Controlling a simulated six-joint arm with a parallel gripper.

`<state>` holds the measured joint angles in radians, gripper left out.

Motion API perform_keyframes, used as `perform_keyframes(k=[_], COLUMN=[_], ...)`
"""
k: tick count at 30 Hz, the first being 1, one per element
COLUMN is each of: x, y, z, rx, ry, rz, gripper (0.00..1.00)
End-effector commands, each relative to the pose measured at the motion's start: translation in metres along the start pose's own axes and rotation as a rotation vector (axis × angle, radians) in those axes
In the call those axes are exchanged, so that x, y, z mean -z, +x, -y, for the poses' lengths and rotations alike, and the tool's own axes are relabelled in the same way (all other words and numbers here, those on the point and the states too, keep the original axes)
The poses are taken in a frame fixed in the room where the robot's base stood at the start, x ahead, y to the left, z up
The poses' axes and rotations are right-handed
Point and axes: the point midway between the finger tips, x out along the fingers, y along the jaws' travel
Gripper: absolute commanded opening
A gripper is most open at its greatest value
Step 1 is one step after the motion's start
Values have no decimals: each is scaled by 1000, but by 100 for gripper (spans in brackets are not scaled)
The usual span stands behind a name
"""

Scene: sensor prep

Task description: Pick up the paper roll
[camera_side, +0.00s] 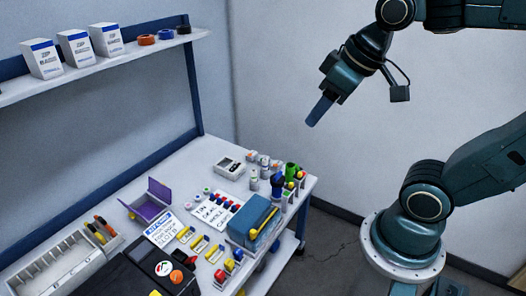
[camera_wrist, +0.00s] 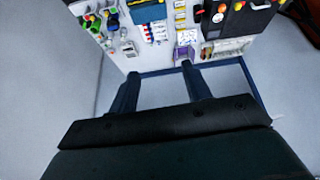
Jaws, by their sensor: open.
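I cannot clearly pick out a paper roll in either view. Small pale cylinders (camera_side: 254,181) stand near the back right of the white table, too small to identify. My gripper (camera_side: 319,112) hangs in the air well above the table's right end, angled down to the left. In the wrist view my gripper (camera_wrist: 158,80) shows two dark fingers spread apart with nothing between them. The table items lie far beyond the fingertips.
The white table (camera_side: 190,165) carries a blue box (camera_side: 254,218), a purple bin (camera_side: 152,200), a white meter (camera_side: 229,167), a green item (camera_side: 291,170) and a divided white tray (camera_side: 50,266). A wall shelf (camera_side: 105,61) holds white boxes and coloured rolls. The air around my gripper is clear.

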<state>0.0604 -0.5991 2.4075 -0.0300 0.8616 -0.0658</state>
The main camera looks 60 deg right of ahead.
Motion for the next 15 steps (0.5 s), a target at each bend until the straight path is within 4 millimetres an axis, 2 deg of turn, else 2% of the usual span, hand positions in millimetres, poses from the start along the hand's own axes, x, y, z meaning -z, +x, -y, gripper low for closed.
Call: perform_keyframes(k=[8, 15], x=[56, 98], y=[26, 59], z=[-22, -49], rx=[-4, 0], ry=[-41, -76], rz=[33, 55], gripper=[48, 48])
